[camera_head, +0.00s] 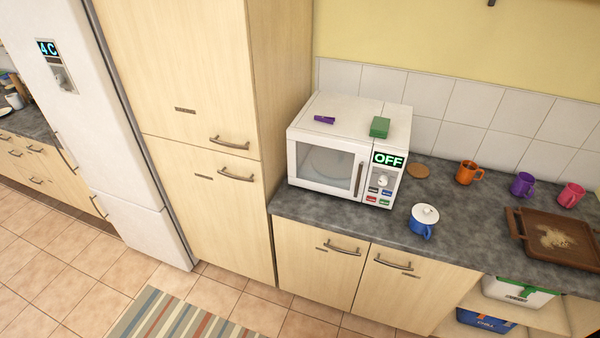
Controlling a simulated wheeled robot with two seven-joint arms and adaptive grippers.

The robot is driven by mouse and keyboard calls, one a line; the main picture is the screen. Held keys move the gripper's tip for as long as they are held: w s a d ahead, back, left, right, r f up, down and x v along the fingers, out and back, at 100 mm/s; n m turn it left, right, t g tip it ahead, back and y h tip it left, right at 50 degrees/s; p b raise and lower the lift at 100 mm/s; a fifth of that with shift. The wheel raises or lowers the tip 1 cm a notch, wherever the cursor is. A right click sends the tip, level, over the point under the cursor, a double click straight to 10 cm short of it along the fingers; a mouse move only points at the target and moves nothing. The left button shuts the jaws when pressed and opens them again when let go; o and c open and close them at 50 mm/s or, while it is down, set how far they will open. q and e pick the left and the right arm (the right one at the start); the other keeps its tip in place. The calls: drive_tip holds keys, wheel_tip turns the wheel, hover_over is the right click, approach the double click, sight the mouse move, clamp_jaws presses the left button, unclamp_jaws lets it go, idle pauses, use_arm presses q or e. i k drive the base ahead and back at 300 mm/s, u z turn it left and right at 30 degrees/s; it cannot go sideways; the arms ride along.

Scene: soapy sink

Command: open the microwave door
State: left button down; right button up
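The white microwave (348,147) stands on the dark counter beside the tall wooden cupboard. Its door (324,168) is shut, with a dark window and a vertical handle (360,178) on the door's right side. The control panel right of the handle has a display (388,159) reading OFF and several coloured buttons. A purple object (324,119) and a green block (380,127) lie on its top. Neither of my grippers is in view.
A round brown coaster (418,171), an orange mug (468,173), a purple mug (523,184), a pink mug (571,195) and a brown tray (562,240) are further right. Tiled floor (75,265) lies open in front.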

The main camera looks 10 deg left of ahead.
sight(362, 150)
drive_tip(key=u, duration=0.75)
drive_tip(key=i, duration=0.6)
drive_tip(key=u, duration=0.05)
